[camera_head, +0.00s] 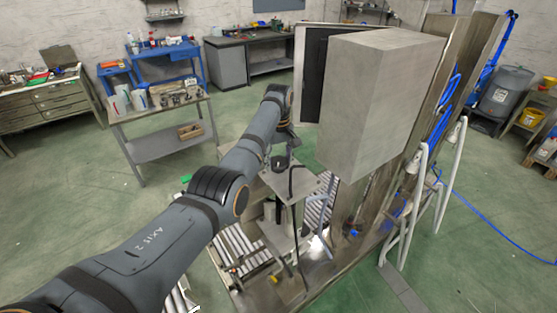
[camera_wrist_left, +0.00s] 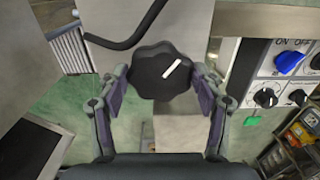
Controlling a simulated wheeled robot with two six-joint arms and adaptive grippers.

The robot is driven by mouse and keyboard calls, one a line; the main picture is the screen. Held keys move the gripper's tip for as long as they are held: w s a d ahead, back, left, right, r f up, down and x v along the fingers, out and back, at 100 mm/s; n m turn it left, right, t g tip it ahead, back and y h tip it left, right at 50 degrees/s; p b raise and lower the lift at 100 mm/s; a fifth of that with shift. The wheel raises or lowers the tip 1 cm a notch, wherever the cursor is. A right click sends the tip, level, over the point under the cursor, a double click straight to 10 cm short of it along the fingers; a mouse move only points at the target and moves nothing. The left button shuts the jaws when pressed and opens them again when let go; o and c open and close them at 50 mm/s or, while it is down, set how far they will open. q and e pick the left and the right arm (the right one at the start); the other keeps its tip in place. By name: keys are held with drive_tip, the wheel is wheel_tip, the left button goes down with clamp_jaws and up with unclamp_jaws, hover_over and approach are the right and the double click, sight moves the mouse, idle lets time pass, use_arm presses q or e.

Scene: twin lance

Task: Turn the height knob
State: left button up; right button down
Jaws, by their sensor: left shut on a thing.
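The black lobed knob (camera_wrist_left: 152,72) with a white pointer mark is in the upper middle of the left wrist view. I take it for the height knob. The pointer slants up to the right. My left gripper (camera_wrist_left: 161,76) has one finger on each side of the knob and is shut on it. In the head view my left arm reaches from the lower left toward the machine, and its fingers are not clear there. My right gripper is in neither view.
A control panel (camera_wrist_left: 281,78) with a blue knob (camera_wrist_left: 289,62) and dark dials is on the right in the wrist view. A large grey box (camera_head: 370,95) stands right of my arm. Roller tracks (camera_head: 233,250) lie below.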

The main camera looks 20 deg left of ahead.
sight(279, 161)
use_arm(q)
drive_tip(key=shift+r+n, duration=0.1)
drive_tip(key=shift+n, duration=1.5)
drive_tip(key=shift+n, duration=0.3)
drive_tip(key=o, duration=1.1)
drive_tip(key=shift+o, duration=0.2)
wheel_tip(279, 161, up, 12)
